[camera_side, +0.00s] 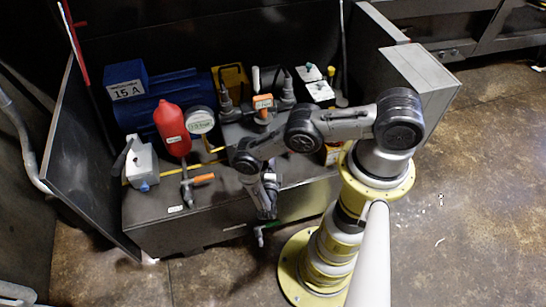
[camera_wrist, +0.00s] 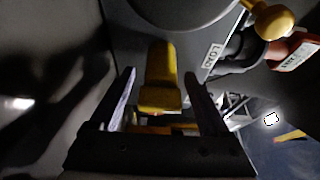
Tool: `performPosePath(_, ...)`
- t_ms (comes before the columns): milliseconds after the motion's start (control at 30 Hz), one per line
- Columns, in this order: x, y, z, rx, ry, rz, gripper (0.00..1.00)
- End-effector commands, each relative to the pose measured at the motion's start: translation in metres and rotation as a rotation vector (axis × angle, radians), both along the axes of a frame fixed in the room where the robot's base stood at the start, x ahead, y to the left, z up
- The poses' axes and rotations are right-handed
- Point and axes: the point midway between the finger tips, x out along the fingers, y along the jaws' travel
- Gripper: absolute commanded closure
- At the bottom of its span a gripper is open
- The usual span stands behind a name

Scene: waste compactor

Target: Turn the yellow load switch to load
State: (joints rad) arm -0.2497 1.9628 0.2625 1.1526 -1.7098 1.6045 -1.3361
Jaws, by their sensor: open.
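The yellow load switch (camera_wrist: 161,75) shows in the wrist view as a short yellow lever on a grey panel. A white label reading LOAD (camera_wrist: 212,56) is on the panel to the right of the lever. My gripper (camera_wrist: 159,74) is open, with one dark finger on each side of the lever. Gaps show between the lever and both fingers. In the side view my gripper (camera_side: 266,205) points down at the front of the grey cabinet (camera_side: 190,230). I cannot make out the load switch there.
A yellow knob (camera_wrist: 272,18) and a red labelled handle (camera_wrist: 291,52) lie right of the lever. In the side view, a red bottle-shaped part (camera_side: 172,128), an orange-handled valve (camera_side: 200,179) and a grey switch box (camera_side: 142,162) stand left of my gripper.

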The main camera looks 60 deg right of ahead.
Motion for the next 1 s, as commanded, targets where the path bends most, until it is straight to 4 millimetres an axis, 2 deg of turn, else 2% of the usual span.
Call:
performPosePath(300, 0.0004, -0.0016, -0.0001, 0.000, 0.001, 0.000, 0.22)
performPosePath(733, 0.0004, -0.0013, 0.0000, 0.000, 0.001, 0.000, 0.99)
performPosePath(1000, 0.0004, -0.0012, -0.0002, 0.013, -0.013, 0.000, 1.00)
